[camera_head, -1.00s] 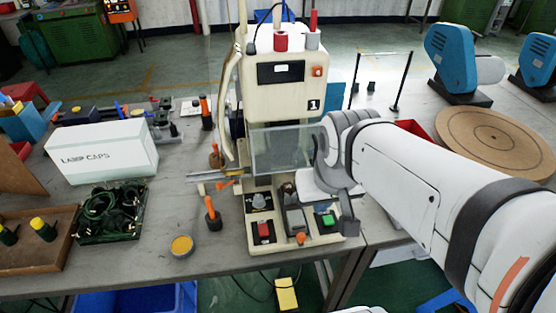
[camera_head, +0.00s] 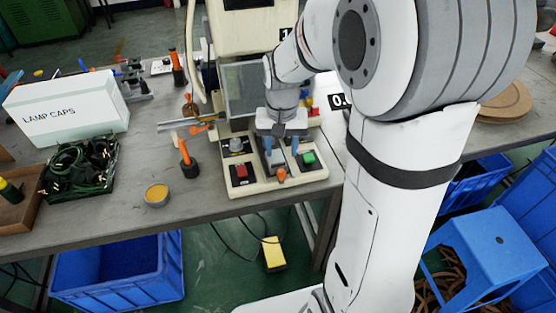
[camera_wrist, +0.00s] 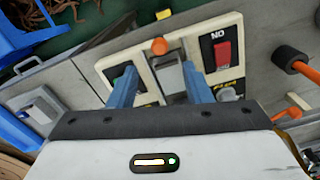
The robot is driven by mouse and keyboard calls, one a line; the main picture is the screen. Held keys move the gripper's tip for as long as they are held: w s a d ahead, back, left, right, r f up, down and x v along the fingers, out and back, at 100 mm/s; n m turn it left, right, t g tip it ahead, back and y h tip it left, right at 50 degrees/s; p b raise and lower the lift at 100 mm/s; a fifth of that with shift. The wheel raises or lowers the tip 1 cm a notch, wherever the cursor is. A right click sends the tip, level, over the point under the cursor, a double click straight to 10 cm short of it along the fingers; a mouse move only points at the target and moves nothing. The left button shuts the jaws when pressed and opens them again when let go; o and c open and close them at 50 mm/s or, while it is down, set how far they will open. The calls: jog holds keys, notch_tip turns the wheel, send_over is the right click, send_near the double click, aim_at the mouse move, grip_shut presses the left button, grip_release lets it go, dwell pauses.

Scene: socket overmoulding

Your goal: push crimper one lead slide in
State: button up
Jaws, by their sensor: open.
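Crimper one (camera_head: 240,45) is the cream machine marked 1, partly covered by my arm. Its lead slide (camera_head: 275,158) is a grey block with an orange knob (camera_head: 281,175) at the base's front, between a red and a green button. In the wrist view the slide (camera_wrist: 170,78) and the orange knob (camera_wrist: 159,46) show ahead. My gripper (camera_head: 281,150) is over the slide, and its blue fingers are open. In the wrist view the fingers (camera_wrist: 160,72) stand apart on either side of the slide. I cannot tell whether they touch it.
The red button (camera_head: 241,171) and green button (camera_head: 308,158) lie close beside the fingers. An orange-handled tool (camera_head: 187,160) and a yellow-topped tin (camera_head: 157,195) stand left of the base. A white lamp caps box (camera_head: 65,107) and a tray of green cables (camera_head: 80,168) are farther left.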

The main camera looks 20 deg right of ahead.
aim_at(281, 170)
notch_tip(281, 170, down, 8)
jog(key=shift+r, duration=0.25)
jog(key=shift+c, duration=0.5)
grip_shut()
